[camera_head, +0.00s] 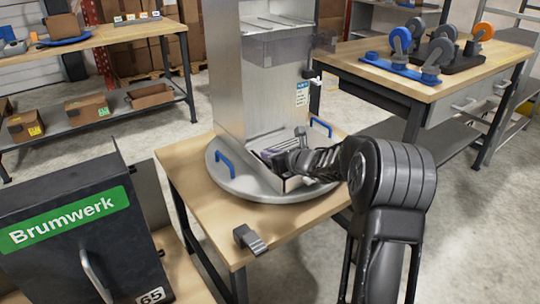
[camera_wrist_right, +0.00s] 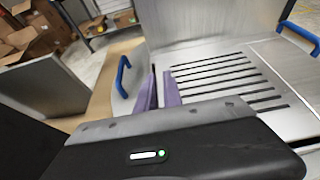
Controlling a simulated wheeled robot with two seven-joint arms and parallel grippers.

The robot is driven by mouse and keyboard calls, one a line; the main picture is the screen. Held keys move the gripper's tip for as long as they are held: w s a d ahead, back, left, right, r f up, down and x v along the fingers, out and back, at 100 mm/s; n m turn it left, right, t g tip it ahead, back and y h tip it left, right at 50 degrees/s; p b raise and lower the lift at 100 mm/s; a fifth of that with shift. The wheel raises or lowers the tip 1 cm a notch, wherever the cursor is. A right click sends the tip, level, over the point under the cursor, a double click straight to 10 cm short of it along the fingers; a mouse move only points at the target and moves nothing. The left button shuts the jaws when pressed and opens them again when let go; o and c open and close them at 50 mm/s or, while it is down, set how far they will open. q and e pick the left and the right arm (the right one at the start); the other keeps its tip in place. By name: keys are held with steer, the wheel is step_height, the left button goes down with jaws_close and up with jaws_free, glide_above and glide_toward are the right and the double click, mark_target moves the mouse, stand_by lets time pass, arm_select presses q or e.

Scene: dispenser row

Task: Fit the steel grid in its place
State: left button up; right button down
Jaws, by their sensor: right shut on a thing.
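The steel grid (camera_wrist_right: 222,78) is a flat metal plate with a row of long dark slots. It shows in the right wrist view, in front of the dispenser's steel wall. My right gripper (camera_head: 276,156) reaches in from the right to the foot of the steel dispenser (camera_head: 230,85). Its purple fingers (camera_wrist_right: 160,90) are close together at the grid's left edge and shut on it. In the head view my gripper and arm hide most of the grid. Whether the grid lies flat in its recess I cannot tell. My left gripper is not in view.
The dispenser stands on a round grey base (camera_head: 232,183) with blue handles (camera_head: 224,162) on a wooden table (camera_head: 195,165). A grey clamp-like piece (camera_head: 250,238) sits at the table's front edge. A black Brumwerk box (camera_head: 75,255) stands at the left. A workbench (camera_head: 440,85) is at the right.

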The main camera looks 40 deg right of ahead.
steer(key=shift+f, duration=0.1)
steer(key=c, duration=1.4)
jaws_free()
steer(key=shift+s, duration=0.1)
steer(key=v, duration=0.7)
steer(key=shift+s, duration=0.25)
